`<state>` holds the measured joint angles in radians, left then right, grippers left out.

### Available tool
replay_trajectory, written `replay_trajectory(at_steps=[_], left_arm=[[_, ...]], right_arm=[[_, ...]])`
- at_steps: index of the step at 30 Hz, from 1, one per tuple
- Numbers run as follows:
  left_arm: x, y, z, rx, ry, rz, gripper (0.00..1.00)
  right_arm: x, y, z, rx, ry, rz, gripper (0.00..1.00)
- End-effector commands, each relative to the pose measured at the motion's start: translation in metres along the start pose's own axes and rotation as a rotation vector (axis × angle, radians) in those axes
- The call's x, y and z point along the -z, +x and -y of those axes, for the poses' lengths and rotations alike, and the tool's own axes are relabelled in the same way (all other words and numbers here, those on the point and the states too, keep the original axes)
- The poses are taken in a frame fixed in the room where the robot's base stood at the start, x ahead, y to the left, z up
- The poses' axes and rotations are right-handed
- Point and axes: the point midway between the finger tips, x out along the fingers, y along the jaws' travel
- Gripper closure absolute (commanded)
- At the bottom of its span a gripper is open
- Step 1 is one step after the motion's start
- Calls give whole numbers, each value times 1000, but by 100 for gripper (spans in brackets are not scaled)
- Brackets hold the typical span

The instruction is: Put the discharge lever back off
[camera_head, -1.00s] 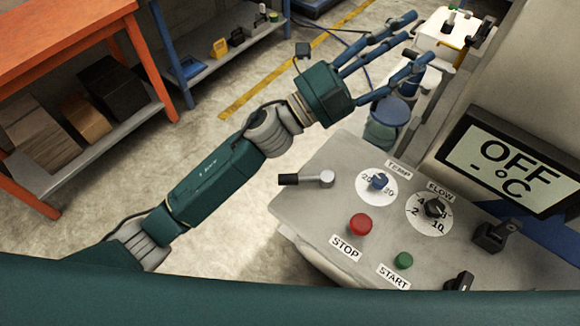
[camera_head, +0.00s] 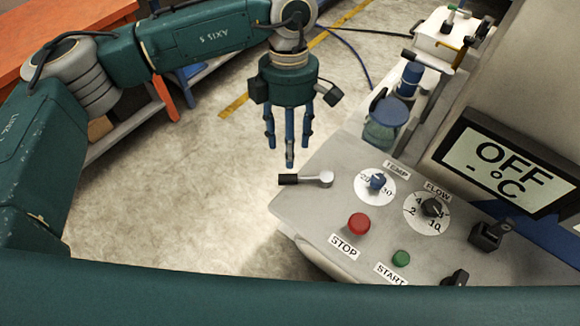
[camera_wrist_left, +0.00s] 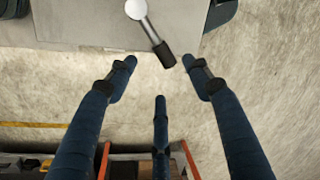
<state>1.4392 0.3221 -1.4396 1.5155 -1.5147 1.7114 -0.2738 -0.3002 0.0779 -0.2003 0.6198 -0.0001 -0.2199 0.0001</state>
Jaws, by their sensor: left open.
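The discharge lever, presumably the one with a black grip and silver round hub (camera_head: 307,179), sits at the left edge of the grey control panel (camera_head: 300,212), its grip pointing left. In the left wrist view the lever (camera_wrist_left: 152,35) lies ahead of the fingers, its black grip reaching past the panel edge. My left gripper (camera_head: 289,148) is open and empty, fingers pointing down, just behind the lever in the head view and apart from it. In the left wrist view its fingers (camera_wrist_left: 160,85) are spread. My right gripper is not in view.
The panel also carries a blue TEMP knob (camera_head: 376,181), a black FLOW knob (camera_head: 432,207), a red STOP button (camera_head: 358,223) and a green START button (camera_head: 401,259). The display (camera_head: 508,166) reads OFF. Open floor lies left of the panel.

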Motion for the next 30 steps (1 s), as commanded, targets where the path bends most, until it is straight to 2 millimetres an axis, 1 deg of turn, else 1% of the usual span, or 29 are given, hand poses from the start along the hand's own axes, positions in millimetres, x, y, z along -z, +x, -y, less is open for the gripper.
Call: replay_trajectory(at_steps=[1, 6, 12, 15, 18, 25, 26, 30], left_arm=[[0, 8, 2, 6, 0, 0, 50], [-1, 41, 3, 6, 1, 2, 50], [-1, 70, 2, 4, 1, 4, 50], [-2, 79, 2, 4, 2, 4, 50], [-2, 83, 1, 2, 2, 5, 50], [-2, 84, 1, 2, 2, 5, 50], [-2, 84, 1, 2, 2, 5, 54], [-2, 83, 1, 2, 2, 5, 81]], right_arm=[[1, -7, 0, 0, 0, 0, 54], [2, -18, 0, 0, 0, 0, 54], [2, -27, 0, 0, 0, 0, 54], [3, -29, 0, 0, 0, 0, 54], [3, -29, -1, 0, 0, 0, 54], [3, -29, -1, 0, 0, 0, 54], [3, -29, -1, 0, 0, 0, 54], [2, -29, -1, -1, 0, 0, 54]])
